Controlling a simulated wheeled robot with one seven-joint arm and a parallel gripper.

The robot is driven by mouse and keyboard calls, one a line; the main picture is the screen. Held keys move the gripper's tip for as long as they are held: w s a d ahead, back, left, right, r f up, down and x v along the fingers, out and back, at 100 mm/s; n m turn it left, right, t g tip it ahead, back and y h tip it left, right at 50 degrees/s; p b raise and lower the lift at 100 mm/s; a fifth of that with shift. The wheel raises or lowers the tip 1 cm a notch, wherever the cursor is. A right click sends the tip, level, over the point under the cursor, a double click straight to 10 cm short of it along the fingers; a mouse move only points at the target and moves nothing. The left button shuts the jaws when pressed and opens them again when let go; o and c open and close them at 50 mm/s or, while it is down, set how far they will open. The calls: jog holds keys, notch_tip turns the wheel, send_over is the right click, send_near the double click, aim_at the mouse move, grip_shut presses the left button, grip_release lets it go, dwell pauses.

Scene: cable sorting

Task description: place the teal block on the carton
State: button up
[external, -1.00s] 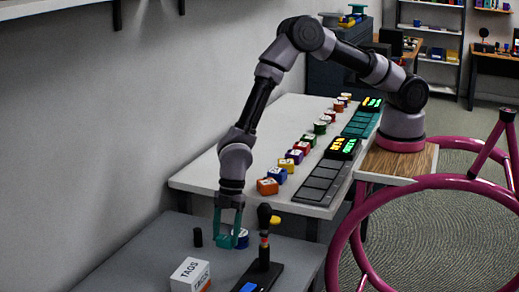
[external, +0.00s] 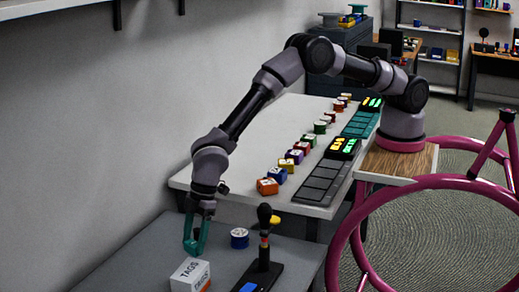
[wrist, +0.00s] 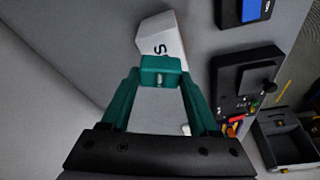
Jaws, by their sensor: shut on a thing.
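The teal block (wrist: 160,64) is between my fingertips, close in colour to the teal fingers. My gripper (external: 194,246) points down and is shut on the block; it also shows in the wrist view (wrist: 160,76). The carton (external: 186,278) is a white box marked TAGS on the low grey table. It also shows in the wrist view (wrist: 162,35), partly hidden by the block. In the external view my fingertips are at the carton's far edge, seemingly above it. The exact gap between block and carton cannot be told.
A dark upright tool on a base with a blue panel (external: 249,287) stands right of the carton. The wall borders the table at left. A white table (external: 235,165) behind carries several coloured blocks and dark trays.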

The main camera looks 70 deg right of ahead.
aim_at(195, 250)
jog(key=shift+f, duration=1.85)
jog(key=o, duration=1.3)
jog(key=shift+f, duration=0.15)
jog(key=shift+o, duration=0.2)
